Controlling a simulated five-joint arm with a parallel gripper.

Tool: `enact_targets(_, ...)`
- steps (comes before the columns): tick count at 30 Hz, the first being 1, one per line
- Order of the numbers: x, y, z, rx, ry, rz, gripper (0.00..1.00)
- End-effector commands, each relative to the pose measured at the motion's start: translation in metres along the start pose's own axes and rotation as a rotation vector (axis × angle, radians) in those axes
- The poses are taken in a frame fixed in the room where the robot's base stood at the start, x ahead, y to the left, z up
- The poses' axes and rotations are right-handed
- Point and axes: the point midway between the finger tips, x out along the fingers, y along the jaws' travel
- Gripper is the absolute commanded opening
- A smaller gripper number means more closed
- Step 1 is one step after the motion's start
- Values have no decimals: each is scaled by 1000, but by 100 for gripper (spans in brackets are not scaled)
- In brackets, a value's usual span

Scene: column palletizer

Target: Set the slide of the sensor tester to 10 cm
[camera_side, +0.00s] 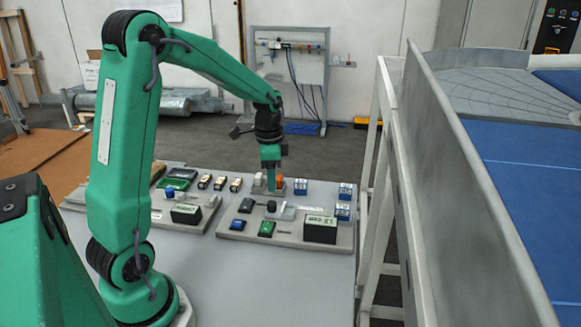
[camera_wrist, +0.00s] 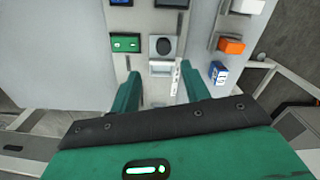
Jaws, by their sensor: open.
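The sensor tester (camera_side: 233,234) is a grey panel on the right of the table. It carries a black round knob (camera_side: 271,206), a pale block that looks like the slide (camera_side: 280,213), and a dark box with a lit display (camera_side: 320,229). The display seems to read about 13 cm, but its digits are hard to make out. In the wrist view the knob (camera_wrist: 163,47) and pale block (camera_wrist: 160,68) lie ahead of my gripper (camera_wrist: 160,90), with a marked strip (camera_wrist: 177,78) beside the block. My gripper is open and empty, above the panel; the display box is hidden there.
A green button (camera_side: 266,229) and a blue button (camera_side: 237,225) sit at the panel's front. Behind stand a white block (camera_side: 257,180), an orange block (camera_side: 280,181) and blue boxes (camera_side: 300,187). Another panel with a display (camera_side: 186,214) is left. A metal barrier (camera_side: 440,180) stands right.

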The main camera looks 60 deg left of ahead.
Motion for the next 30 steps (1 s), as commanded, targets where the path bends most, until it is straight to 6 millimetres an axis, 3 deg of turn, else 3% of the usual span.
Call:
enact_targets(17, 20, -8, 2, 21, -13, 17, 46)
enact_targets(30, 70, -7, 2, 21, -14, 17, 46)
